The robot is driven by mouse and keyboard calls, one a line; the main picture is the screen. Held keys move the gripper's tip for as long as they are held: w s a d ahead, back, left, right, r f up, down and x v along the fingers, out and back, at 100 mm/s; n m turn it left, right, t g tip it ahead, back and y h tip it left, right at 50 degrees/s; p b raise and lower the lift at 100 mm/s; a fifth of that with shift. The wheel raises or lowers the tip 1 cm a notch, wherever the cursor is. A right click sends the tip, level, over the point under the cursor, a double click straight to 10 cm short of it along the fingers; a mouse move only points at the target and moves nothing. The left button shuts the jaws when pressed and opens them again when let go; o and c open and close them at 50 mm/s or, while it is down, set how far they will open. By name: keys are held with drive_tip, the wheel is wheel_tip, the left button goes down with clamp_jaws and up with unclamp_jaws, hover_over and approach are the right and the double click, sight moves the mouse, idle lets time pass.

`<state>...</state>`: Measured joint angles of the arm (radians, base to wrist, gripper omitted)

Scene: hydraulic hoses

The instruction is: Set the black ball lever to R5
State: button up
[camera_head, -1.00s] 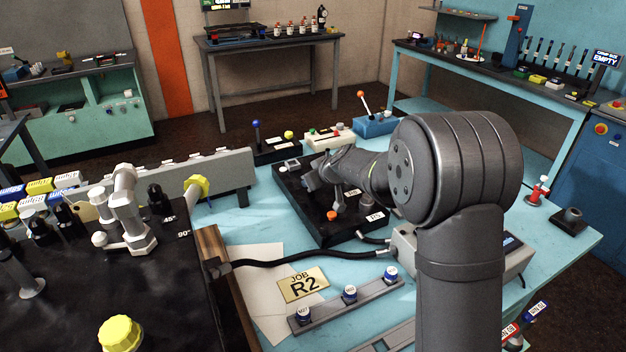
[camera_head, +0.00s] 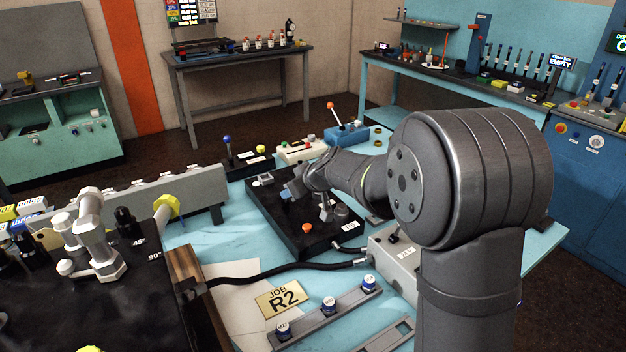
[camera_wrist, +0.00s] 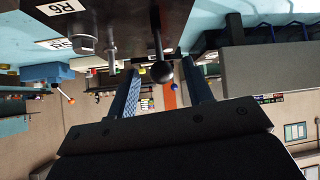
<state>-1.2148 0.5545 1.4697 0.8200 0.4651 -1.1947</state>
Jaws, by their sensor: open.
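The black ball lever (camera_wrist: 162,71) shows in the wrist view, its dark rod running from the black box (camera_wrist: 200,18) to the round ball. My gripper (camera_wrist: 160,67) is open, with one blue-grey finger on each side of the ball and a gap on both sides. In the head view my gripper (camera_head: 291,190) is low over the black box (camera_head: 292,242), and I cannot make out the ball there. A label reading R6 (camera_wrist: 62,7) is on the box; a second label (camera_wrist: 54,43) beside it is hard to read.
Other metal levers (camera_wrist: 83,42) stand beside the ball lever. An orange button (camera_head: 307,228) is on the box. A black hose (camera_head: 265,276) and a JOB R2 card (camera_head: 283,298) lie in front. A blue-knobbed lever (camera_head: 227,141) stands behind.

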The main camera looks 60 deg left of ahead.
drive_tip(key=v, duration=1)
drive_tip(key=shift+d+r, duration=0.25)
drive_tip(key=shift+d, duration=0.1)
drive_tip(key=shift+a, duration=0.1)
drive_tip(key=x, duration=1.7)
drive_tip(key=shift+a+f, duration=0.1)
drive_tip(key=shift+a, duration=0.15)
drive_tip(key=shift+s+h, duration=0.1)
drive_tip(key=shift+h, duration=0.2)
drive_tip(key=shift+a+h, duration=0.5)
drive_tip(key=shift+h, duration=0.6)
drive_tip(key=shift+a+h, duration=0.5)
drive_tip(key=shift+h, duration=0.6)
drive_tip(key=v, duration=1.1)
drive_tip(key=shift+r, duration=0.25)
